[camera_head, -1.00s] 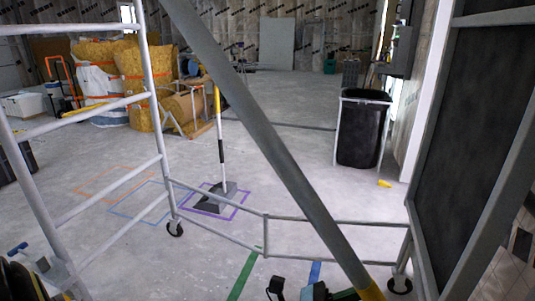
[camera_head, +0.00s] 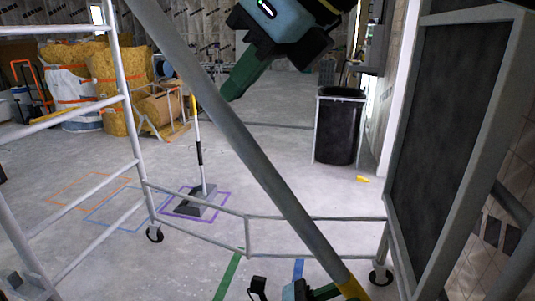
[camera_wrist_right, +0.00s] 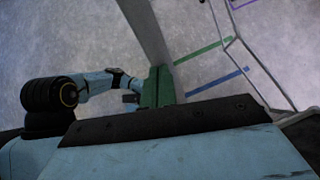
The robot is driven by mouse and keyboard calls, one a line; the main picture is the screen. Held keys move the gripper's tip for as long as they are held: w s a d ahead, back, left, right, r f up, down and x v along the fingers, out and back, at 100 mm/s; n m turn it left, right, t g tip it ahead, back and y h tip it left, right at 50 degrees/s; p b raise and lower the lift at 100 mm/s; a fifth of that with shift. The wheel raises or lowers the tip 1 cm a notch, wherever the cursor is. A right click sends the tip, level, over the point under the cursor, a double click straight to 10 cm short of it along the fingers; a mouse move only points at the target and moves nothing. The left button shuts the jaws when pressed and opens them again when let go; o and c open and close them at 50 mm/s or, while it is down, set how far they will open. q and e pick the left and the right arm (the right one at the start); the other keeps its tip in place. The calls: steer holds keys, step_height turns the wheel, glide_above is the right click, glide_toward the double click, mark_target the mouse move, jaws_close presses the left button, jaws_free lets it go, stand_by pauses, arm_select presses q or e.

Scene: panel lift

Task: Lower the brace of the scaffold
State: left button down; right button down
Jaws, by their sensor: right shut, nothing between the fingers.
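The brace (camera_head: 225,125) is a long grey pole with a yellow lower end (camera_head: 352,289). It slants from the upper left to the lower right in the head view, and shows as a grey bar in the right wrist view (camera_wrist_right: 148,32). The scaffold (camera_head: 128,110) has pale ladder-like rails at left and low bars on casters. My right gripper (camera_head: 235,88), with green fingers, is shut and empty at the top middle, just right of the brace in the picture. Green and blue parts of my left gripper (camera_head: 322,292) show beside the yellow end; its grip is unclear.
A dark framed panel (camera_head: 440,150) stands at the right. A black bin (camera_head: 338,130) is behind, with yellow sacks (camera_head: 108,85) at the back left. Open concrete floor lies beyond.

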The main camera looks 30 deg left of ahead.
steer(key=shift+a+f, duration=0.15)
steer(key=shift+a, duration=0.1)
